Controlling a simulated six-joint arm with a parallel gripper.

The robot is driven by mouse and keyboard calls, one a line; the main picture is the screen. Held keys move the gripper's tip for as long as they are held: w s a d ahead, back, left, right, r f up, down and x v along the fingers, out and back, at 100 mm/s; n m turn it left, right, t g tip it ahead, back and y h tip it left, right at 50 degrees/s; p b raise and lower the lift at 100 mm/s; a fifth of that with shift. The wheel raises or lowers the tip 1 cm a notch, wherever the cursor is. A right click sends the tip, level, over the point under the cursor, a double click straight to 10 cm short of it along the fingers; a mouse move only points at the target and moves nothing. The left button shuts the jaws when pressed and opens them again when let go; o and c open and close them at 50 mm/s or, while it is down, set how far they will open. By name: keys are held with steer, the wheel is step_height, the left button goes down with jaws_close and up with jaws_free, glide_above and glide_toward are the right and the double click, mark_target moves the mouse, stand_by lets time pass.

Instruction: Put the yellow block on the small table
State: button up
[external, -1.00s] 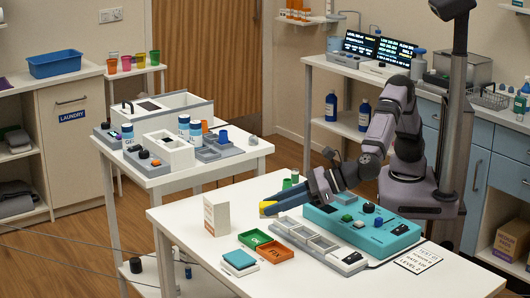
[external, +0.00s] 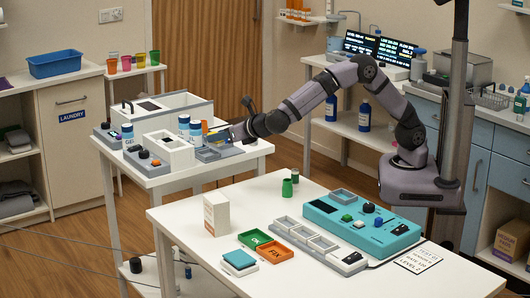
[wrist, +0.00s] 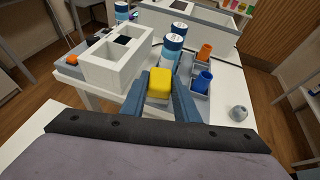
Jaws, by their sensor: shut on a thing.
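The yellow block (wrist: 159,82) is held between the two blue fingers of my gripper (wrist: 168,88) in the wrist view. My gripper also shows in the external view (external: 218,132), reaching over the right part of the white table with devices (external: 240,160). The block and fingertips are small and partly hidden there. Below the block in the wrist view are the table's right part and a grey tray; I cannot tell the height of the gap.
Bare white surface shows near the front edge.

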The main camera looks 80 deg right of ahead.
steer(key=d+m, duration=0.1)
steer(key=d, duration=0.4)
steer(key=d+r+m+g+h+p, duration=0.1)
steer(key=d, duration=0.4)
steer(key=w+d+g+h, duration=0.1)
steer(key=d, duration=0.4)
steer(key=shift+d+r+m, duration=0.25)
steer(key=shift+r+m, duration=0.05)
steer(key=shift+m, duration=0.1)
steer(key=s+d+r+m+g+h+p, duration=0.1)
steer(key=d+r+m+g+h+p, duration=0.1)
steer(key=d, duration=1.3)
steer(key=shift+w+a+n+t+y, duration=0.95)
steer(key=shift+w+a, duration=0.6)
steer(key=shift+w, duration=0.5)
steer(key=shift+f, duration=4.7)
steer(key=shift+f+b, duration=0.2)
steer(key=shift+b, duration=0.1)
steer(key=o, duration=1)
steer(key=shift+r, duration=0.2)
